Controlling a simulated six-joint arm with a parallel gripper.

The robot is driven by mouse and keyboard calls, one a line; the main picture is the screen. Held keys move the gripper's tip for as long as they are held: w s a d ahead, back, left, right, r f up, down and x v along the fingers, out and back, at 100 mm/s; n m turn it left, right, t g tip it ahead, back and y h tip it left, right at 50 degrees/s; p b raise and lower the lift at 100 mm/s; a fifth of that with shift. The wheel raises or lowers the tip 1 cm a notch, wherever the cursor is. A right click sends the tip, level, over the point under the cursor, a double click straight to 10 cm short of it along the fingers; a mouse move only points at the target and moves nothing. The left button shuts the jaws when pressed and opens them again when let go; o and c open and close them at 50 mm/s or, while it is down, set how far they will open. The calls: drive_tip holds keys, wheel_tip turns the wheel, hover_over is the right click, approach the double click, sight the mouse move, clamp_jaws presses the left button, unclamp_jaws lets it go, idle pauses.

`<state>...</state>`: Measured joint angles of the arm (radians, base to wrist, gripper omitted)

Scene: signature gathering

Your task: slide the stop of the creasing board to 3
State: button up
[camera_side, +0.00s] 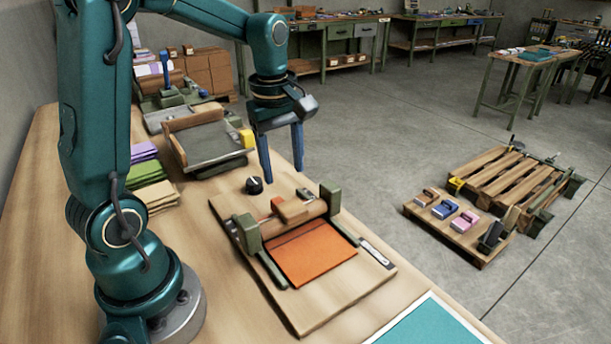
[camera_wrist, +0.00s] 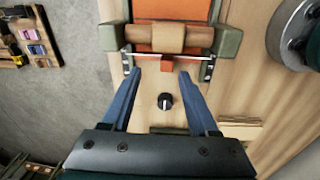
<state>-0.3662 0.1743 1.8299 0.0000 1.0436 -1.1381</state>
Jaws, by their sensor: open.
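The creasing board (camera_side: 318,311) is a wooden board on the bench with green side brackets, a wooden roller and an orange sheet (camera_side: 311,254). A tan block (camera_side: 290,209) sits at the middle of the roller; the wrist view shows it too (camera_wrist: 168,38). A thin metal rod (camera_wrist: 145,56) runs beside the roller, with a small orange piece (camera_wrist: 168,64) near its middle. I cannot tell for sure which part is the stop. A black knob (camera_side: 254,185) with a white mark stands on the board. My gripper (camera_side: 283,176) is open and empty above the knob end, fingers pointing down.
A pale strip (camera_side: 377,252) lies along the board's right edge; its marks are too small to read. Another creasing-type device (camera_side: 208,142) and colored stacks (camera_side: 148,174) stand behind and left. A teal mat (camera_side: 436,323) lies at front right.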

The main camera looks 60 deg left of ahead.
sight(278, 199)
drive_tip(key=a+f, duration=0.1)
drive_tip(key=a+f+g, duration=0.1)
drive_tip(key=f, duration=0.1)
drive_tip(key=shift+s+n, duration=0.2)
drive_tip(key=shift+n, duration=0.2)
drive_tip(key=shift+f, duration=2.45)
clamp_jaws()
